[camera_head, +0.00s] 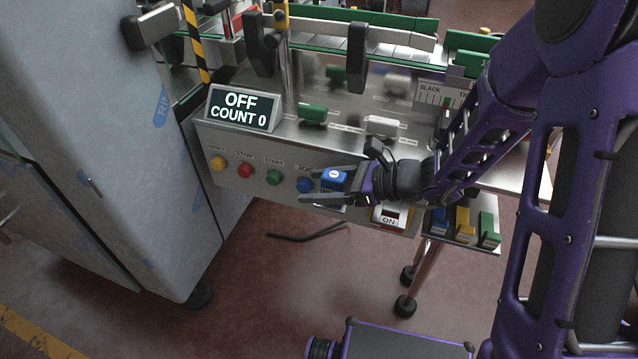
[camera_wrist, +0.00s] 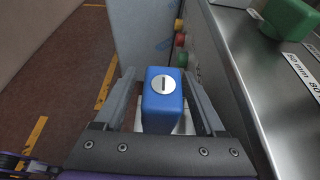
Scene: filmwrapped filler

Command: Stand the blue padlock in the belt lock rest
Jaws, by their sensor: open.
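The blue padlock (camera_head: 334,179) is a blue block with a round silver slotted disc on top. It stands upright between the fingers of my gripper (camera_head: 325,187) in front of the control panel. In the wrist view the padlock (camera_wrist: 163,108) sits between the two open fingers of my gripper (camera_wrist: 163,88), with a gap visible on each side. A pale plate or bracket (camera_wrist: 186,121) shows low beside the padlock; I cannot tell whether it is the belt lock rest or whether the padlock is seated in it.
The panel carries yellow, red, green and blue buttons (camera_head: 274,177) and a display (camera_head: 242,108) reading OFF, COUNT 0. A tray (camera_head: 470,243) at lower right holds blue, yellow and green pieces. A large grey cabinet (camera_head: 95,130) stands left. Open floor lies in front.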

